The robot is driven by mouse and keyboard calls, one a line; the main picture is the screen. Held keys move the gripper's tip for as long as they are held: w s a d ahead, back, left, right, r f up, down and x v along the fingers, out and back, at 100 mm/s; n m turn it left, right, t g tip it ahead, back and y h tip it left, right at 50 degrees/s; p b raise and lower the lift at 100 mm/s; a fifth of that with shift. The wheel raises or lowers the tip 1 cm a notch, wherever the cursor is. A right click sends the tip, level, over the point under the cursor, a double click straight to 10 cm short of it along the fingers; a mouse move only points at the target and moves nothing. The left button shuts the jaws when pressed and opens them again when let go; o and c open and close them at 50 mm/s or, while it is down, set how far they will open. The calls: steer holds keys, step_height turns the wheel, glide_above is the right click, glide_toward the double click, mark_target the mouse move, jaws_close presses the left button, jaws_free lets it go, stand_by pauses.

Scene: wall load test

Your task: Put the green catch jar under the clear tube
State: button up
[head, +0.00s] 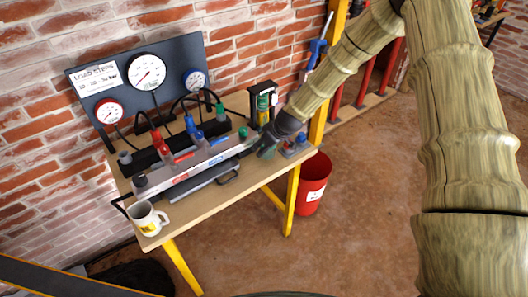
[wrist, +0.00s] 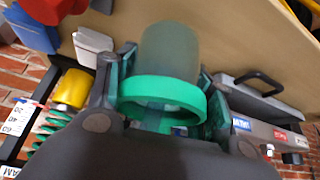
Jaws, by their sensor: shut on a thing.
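My gripper (wrist: 166,78) is shut on the green catch jar (wrist: 164,96), a cloudy, see-through cup with a bright green ring, with one finger on each side. In the head view my gripper (head: 268,142) is at the right part of the bench, low in front of a black upright stand (head: 262,102) with green and yellow parts inside. The jar is mostly hidden there by the gripper. I cannot make out the clear tube for certain. Whether the jar touches the bench top cannot be told.
A red bucket (head: 312,185) stands on the floor beside the bench's right end.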

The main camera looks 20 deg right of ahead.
steer(key=shift+s+f+p, duration=0.1)
steer(key=shift+f+p, duration=0.45)
steer(key=shift+f, duration=1.2)
steer(key=shift+f, duration=0.2)
steer(key=o, duration=1.1)
steer(key=shift+c, duration=0.2)
steer(key=shift+r, duration=0.15)
steer(key=shift+r, duration=0.15)
steer(key=b+v, duration=0.2)
steer(key=v, duration=0.9)
steer(key=shift+s+r, duration=0.25)
steer(key=shift+r, duration=0.05)
steer(key=shift+d, duration=0.1)
